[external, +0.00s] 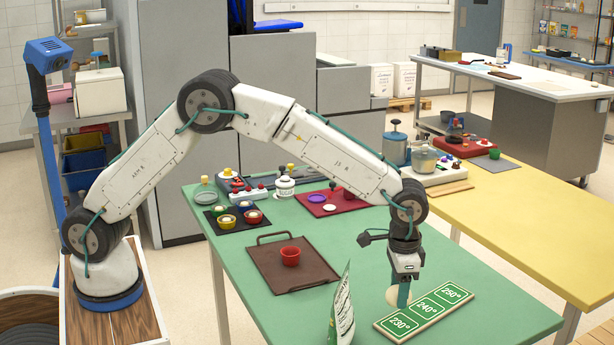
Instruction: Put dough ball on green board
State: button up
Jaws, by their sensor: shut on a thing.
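A cream dough ball (392,297) shows at the left side of my gripper (402,296), partly hidden behind a teal finger. The green board (421,313) is a long sign with a pale edge and panels marked 230°, 240° and 250°, lying on the green table. The ball is just behind the 230° and 240° panels in the picture; I cannot tell whether it touches the board or table.
A green and white bag (341,314) stands left of the board. A dark mat with several small bowls and a red mat (349,204) lie behind. The green table's right part is clear.

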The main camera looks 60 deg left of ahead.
aim_at(395, 320)
jog(key=shift+f, duration=2.4)
jog(key=shift+f, duration=0.1)
jog(key=o, duration=1)
jog(key=shift+f, duration=0.1)
